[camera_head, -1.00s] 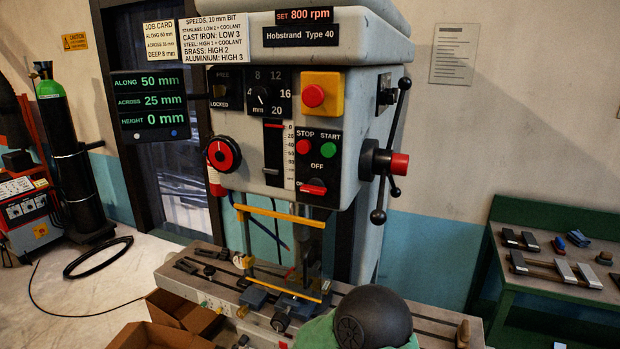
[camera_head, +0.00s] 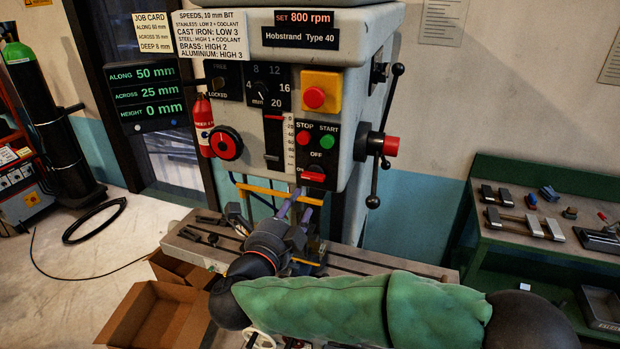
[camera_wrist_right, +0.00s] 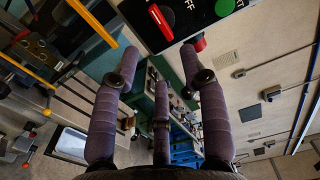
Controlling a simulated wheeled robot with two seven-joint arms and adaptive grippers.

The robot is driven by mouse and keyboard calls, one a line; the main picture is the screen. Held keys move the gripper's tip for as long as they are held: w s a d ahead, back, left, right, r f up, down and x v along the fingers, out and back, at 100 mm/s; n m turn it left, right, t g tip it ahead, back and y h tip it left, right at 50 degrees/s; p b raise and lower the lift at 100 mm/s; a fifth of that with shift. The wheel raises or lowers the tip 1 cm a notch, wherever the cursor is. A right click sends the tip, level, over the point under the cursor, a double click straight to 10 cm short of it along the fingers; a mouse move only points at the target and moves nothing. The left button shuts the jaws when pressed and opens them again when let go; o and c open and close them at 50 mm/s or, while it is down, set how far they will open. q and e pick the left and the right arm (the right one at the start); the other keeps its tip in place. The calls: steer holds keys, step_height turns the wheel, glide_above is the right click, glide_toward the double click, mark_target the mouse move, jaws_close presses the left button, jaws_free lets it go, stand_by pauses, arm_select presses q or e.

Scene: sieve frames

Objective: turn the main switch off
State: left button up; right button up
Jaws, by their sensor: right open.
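The main switch is a red lever (camera_head: 313,176) at the foot of the black STOP/START panel (camera_head: 316,152) on the drill press. The lever is low in its slot, by the ON label and below the OFF label. My right gripper (camera_head: 296,207) is open and empty, just below the panel and slightly left of the lever, fingers pointing up. In the right wrist view the spread fingers of my right gripper (camera_wrist_right: 160,62) point towards the panel (camera_wrist_right: 172,14); a red part shows close to one fingertip. No contact is clear. My left gripper is out of view.
The STOP button (camera_head: 303,138), START button (camera_head: 327,141) and yellow-backed red button (camera_head: 314,97) are close above. A yellow guard bar (camera_head: 262,190) crosses below. The feed handle (camera_head: 391,146) projects right. A cardboard box (camera_head: 158,318) and green bench (camera_head: 500,176) stand either side.

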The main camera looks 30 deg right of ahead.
mark_target(314, 175)
steer(key=x, duration=1)
steer(key=shift+w+p, duration=0.1)
steer(key=shift+p, duration=0.25)
jaws_close()
